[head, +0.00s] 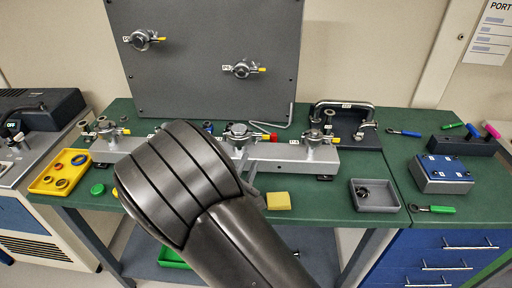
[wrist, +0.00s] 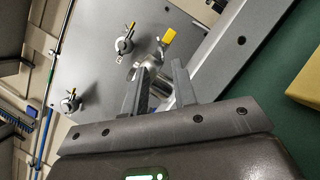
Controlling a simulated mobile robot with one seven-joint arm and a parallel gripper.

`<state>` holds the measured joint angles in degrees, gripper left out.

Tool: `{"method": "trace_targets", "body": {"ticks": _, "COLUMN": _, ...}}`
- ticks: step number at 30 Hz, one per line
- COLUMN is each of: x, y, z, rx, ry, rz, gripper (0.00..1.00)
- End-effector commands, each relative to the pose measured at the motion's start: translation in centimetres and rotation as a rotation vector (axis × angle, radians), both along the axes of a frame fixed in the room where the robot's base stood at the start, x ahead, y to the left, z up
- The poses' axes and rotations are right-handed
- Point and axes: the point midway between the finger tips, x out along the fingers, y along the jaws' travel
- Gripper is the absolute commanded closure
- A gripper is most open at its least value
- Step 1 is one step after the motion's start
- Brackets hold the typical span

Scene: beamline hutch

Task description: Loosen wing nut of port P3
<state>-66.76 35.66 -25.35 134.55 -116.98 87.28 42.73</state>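The silver rail (head: 285,153) on the green bench carries a row of clamped ports. A middle port (head: 239,131), possibly P3, stands just beyond my arm with a red piece at its right; its label is too small to read surely. In the wrist view, my gripper (wrist: 160,68) has its two fingers apart, with a silver fitting (wrist: 165,88) showing between and beyond them. A yellow wing (wrist: 168,36) sticks up just past the fingertips. Contact cannot be told.
A grey upright panel (head: 205,85) with two more clamped ports stands behind the rail. A yellow sponge (head: 278,201), a grey tray (head: 375,205) and a yellow tray (head: 50,186) lie on the bench. A blue box (head: 442,184) is at the right.

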Motion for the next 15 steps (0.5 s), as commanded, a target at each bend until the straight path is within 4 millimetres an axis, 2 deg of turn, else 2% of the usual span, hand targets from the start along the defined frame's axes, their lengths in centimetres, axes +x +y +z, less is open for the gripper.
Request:
{"method": "trace_targets", "body": {"ticks": 6, "x": 3.8, "y": -1.2, "z": 1.2, "rx": 0.0, "ry": -0.002, "rz": -0.003, "gripper": 0.75}}
{"method": "trace_targets", "body": {"ticks": 10, "x": 5.2, "y": -1.6, "z": 1.6, "rx": 0.0, "ry": -0.001, "rz": -0.002, "gripper": 0.75}}
{"method": "trace_targets", "body": {"ticks": 15, "x": 6.0, "y": -1.8, "z": 1.8, "rx": 0.001, "ry": 0.001, "rz": -0.002, "gripper": 0.75}}
